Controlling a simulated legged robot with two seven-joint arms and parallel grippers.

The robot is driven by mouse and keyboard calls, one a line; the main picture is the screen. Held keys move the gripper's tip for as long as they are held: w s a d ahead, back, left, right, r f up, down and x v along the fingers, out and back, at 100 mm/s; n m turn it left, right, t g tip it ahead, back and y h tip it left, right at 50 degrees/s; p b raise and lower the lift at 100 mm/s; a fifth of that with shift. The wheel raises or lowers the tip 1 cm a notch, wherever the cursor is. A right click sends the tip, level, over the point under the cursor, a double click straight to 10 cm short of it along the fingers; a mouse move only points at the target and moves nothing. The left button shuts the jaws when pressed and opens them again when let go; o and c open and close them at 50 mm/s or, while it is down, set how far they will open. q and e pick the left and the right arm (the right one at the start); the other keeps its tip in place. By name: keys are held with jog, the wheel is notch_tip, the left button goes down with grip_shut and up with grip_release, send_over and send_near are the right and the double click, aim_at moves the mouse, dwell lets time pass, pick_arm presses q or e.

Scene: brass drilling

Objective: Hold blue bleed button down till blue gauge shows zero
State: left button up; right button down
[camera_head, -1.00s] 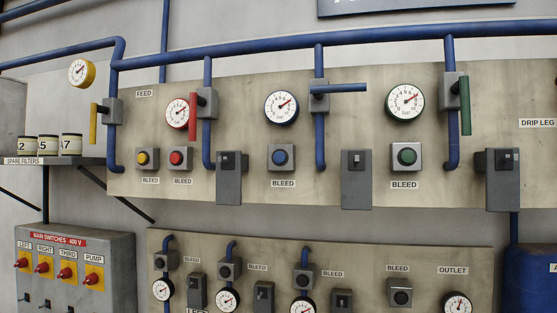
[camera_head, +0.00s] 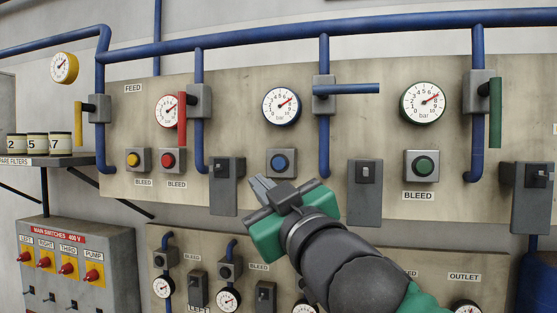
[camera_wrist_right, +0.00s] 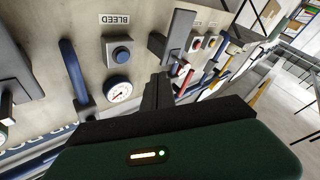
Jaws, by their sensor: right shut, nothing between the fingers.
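The blue bleed button (camera_head: 279,162) sits in a grey square box on the upper panel and stands out, untouched. It also shows in the wrist view (camera_wrist_right: 121,55). The blue-rimmed gauge (camera_head: 282,106) is right above it, its needle pointing to the upper right, off zero. My right gripper (camera_head: 261,184) is shut and empty, its fingertips just below and left of the button box in the head view. In the wrist view my fingers (camera_wrist_right: 157,92) lie to the right of the button and gauge, apart from them. My left gripper is out of view.
A blue valve handle (camera_head: 350,89) lies horizontal right of the gauge. Grey switch boxes stick out on either side of the button, one left (camera_head: 224,190) and one right (camera_head: 364,195). Red (camera_head: 167,161) and green (camera_head: 424,167) bleed buttons are on the same panel.

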aim_at(277, 169)
jog(key=shift+s+r, duration=0.2)
jog(key=shift+r, duration=0.4)
jog(key=shift+s+r, duration=0.2)
jog(key=shift+r, duration=0.35)
jog(key=w+p, duration=0.1)
jog(key=w, duration=0.1)
jog(key=w+d+p, duration=0.1)
jog(key=w+p, duration=0.1)
jog(key=w+d+p, duration=0.1)
jog(key=w+p, duration=0.1)
jog(key=w, duration=0.1)
jog(key=shift+r, duration=0.15)
jog(key=shift+w+d+f+p, duration=0.15)
jog(key=shift+w+p, duration=0.1)
jog(key=shift+w, duration=0.15)
jog(key=shift+w+d+f+p, duration=0.1)
jog(key=shift+w+p, duration=0.1)
jog(key=shift+w, duration=0.15)
dwell(0.5)
